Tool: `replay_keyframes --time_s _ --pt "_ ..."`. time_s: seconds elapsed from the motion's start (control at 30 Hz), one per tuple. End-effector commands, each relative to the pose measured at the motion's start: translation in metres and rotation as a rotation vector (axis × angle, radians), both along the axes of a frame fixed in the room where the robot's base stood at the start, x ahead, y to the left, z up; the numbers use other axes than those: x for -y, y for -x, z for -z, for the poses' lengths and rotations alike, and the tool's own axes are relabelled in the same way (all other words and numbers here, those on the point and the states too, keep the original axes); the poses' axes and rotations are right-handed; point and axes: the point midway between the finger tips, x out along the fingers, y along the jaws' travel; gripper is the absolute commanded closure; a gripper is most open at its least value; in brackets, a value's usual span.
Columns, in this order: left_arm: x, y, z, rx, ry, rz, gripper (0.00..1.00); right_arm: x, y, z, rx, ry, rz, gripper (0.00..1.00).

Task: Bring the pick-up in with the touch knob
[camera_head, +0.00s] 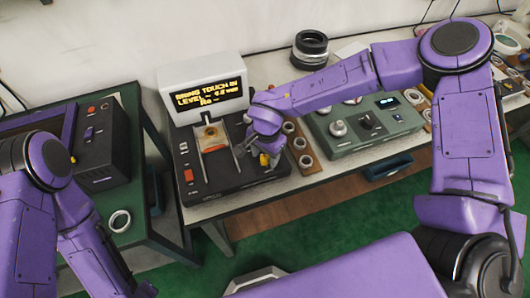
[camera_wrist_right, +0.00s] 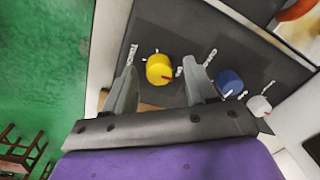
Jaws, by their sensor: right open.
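The black instrument (camera_head: 235,178) stands on the near side of the long bench, with a screen (camera_head: 208,97) behind it reading "BRING TOUCH IN LEVEL" and "Ra --". My right gripper (camera_head: 265,152) is over its right side, pointing down. In the right wrist view the open gripper (camera_wrist_right: 160,74) has the yellow knob (camera_wrist_right: 159,68) between its fingertips, with gaps at both sides. A blue knob (camera_wrist_right: 229,82) and a white knob (camera_wrist_right: 259,106) sit in line to the right. The knob labels are too small to read. My left gripper is out of view.
A green-grey device (camera_head: 362,126) with knobs stands to the right, past a wooden strip of rings (camera_head: 299,146). Dark stacked rings (camera_head: 309,48) lie behind. A black box (camera_head: 97,146) and a loose ring (camera_head: 120,221) are on the left table.

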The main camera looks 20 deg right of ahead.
Motion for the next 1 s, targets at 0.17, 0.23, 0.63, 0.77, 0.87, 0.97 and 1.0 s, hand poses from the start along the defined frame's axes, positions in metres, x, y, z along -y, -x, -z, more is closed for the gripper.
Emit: replay_keyframes --time_s 0.17,0.23,0.63,0.77,0.87,0.97,1.0 --pt "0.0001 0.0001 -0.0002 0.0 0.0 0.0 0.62 0.0 -0.0003 0.0018 0.001 -0.001 0.0 0.44" --pt "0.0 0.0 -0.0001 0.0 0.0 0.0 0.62 -0.0001 -0.0003 0.0017 0.001 -0.001 0.0 0.44" --pt "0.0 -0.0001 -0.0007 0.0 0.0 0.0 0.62 -0.0001 -0.0003 0.0012 0.001 -0.001 0.008 1.0" --pt "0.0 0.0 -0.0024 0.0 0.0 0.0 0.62 -0.0002 -0.0003 0.0007 0.001 -0.001 0.037 1.0" --pt "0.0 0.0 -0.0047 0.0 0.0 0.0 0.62 -0.0003 -0.0001 0.0003 0.0 -0.001 0.082 1.0" --pt "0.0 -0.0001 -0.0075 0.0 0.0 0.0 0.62 -0.0005 0.0001 0.0 -0.001 -0.001 0.145 1.0" --pt "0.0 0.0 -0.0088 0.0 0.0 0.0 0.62 -0.0005 0.0 -0.0002 0.0 -0.001 0.175 1.0"
